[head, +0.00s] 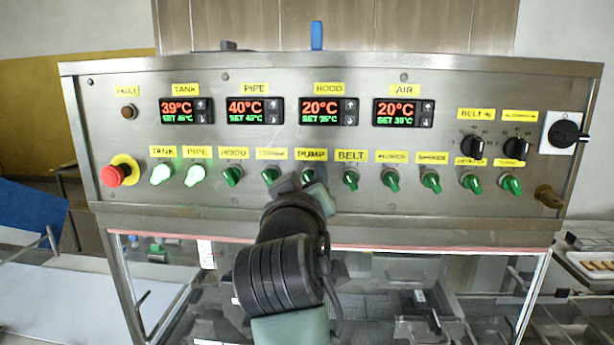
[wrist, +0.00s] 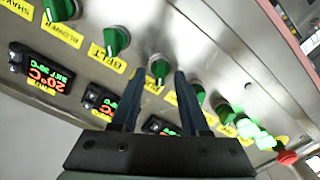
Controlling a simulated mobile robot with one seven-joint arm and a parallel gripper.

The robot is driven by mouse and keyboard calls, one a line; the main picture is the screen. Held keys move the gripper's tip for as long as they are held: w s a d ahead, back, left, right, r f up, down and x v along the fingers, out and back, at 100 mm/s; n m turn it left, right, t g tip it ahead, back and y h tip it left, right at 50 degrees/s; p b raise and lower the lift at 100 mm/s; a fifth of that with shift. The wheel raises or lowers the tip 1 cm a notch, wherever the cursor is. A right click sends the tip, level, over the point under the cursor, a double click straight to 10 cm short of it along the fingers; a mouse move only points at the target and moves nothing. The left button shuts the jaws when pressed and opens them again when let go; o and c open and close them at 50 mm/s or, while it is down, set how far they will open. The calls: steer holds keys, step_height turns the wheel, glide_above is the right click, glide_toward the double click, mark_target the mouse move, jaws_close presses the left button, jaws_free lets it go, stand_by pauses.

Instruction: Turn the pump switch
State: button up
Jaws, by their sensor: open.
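The pump switch (wrist: 159,68) is a green-handled rotary knob in the middle of the switch row. In the wrist view it sits between the tips of my two fingers. The yellow PUMP label (head: 311,154) shows in the head view, but my gripper (head: 304,187) covers most of the knob below it. My gripper also shows in the wrist view (wrist: 157,73), open, with one finger on each side of the pump switch. I cannot tell whether either finger touches the knob. The pump switch is unlit, as far as I can see.
The belt switch (head: 351,179) is just right of my gripper and the stirrer switch (head: 270,176) just left. The lit tank (head: 160,174) and pipe (head: 195,175) switches and a red emergency stop (head: 113,176) are farther left. Temperature displays (head: 329,111) run above.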

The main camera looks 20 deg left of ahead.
jaws_close()
steer(key=shift+m, duration=0.4)
steer(key=m, duration=0.5)
steer(key=shift+d+m+b, duration=0.1)
steer(key=shift+m+b, duration=0.25)
steer(key=shift+m, duration=0.05)
steer(key=m, duration=0.5)
steer(key=shift+w+d, duration=0.1)
steer(key=shift+d, duration=0.05)
steer(key=shift+m, duration=0.3)
